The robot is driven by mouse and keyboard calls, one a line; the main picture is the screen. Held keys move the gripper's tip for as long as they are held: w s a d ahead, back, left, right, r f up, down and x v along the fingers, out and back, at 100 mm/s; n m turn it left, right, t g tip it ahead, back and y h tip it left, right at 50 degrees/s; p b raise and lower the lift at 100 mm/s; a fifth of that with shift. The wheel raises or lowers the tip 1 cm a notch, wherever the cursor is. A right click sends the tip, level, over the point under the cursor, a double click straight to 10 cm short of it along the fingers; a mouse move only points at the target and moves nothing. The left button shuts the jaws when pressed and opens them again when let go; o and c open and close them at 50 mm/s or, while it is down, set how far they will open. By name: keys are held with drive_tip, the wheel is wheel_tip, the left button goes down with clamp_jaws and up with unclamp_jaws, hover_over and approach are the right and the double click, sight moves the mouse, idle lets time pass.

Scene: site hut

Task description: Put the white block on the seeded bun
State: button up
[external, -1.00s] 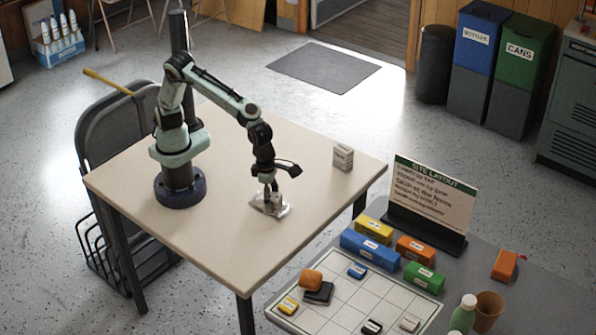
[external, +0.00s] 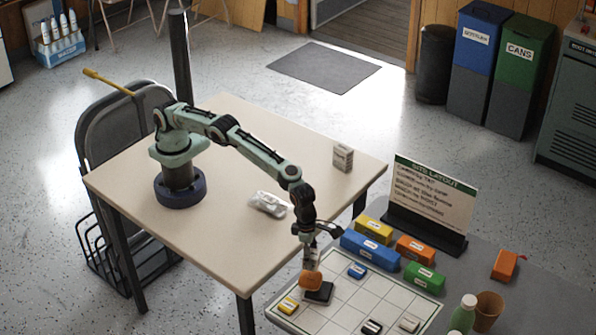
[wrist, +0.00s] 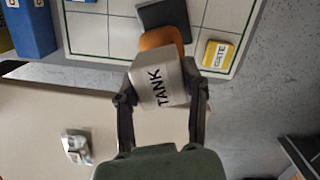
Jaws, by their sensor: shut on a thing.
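My gripper (external: 311,250) is shut on a white block (wrist: 160,84) marked "TANK", seen between the fingers in the wrist view. In the external view the white block (external: 310,262) hangs just above the seeded bun. I cannot tell whether block and bun touch.
A yellow "GATE" block (wrist: 217,54) is close by on the gridded board (external: 345,312). Coloured blocks and a sign stand behind the board.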

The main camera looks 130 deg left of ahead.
drive_tip(key=shift+f, duration=1.5)
drive_tip(key=shift+f, duration=0.1)
drive_tip(key=o, duration=1.2)
